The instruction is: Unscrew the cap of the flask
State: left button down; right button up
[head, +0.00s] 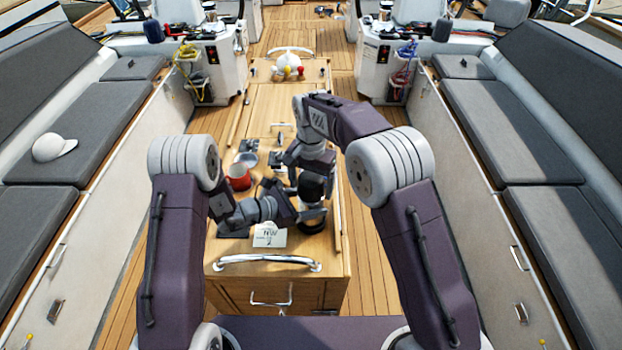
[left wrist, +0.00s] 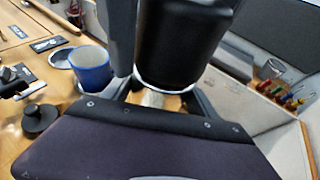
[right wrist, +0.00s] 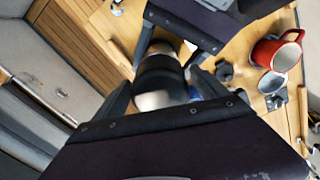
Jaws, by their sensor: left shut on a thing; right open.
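The flask (head: 312,198) stands on the wooden cockpit table, with a dark upper part and a pale band. In the left wrist view its black body (left wrist: 180,45) with a bright ring fills the top middle. My left gripper (head: 308,213) comes in from the left and is shut on the flask. My right gripper (head: 312,172) is above the flask, pointing down. In the right wrist view its open fingers stand on either side of the flask's dark cap (right wrist: 160,76). Whether they touch it I cannot tell. The arms hide part of the flask.
A red mug (head: 238,177) and a metal bowl (head: 246,159) stand left of the flask. A blue mug (left wrist: 92,70) shows in the left wrist view. A white card (head: 268,236) lies near the front rail (head: 265,259). Benches flank the table.

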jog(key=c, duration=1.5)
jog(key=shift+o, duration=0.2)
jog(key=n, duration=0.5)
jog(key=shift+n, duration=0.3)
jog(key=n, duration=0.7)
jog(key=shift+w+r, duration=0.1)
jog(key=shift+r, duration=1.1)
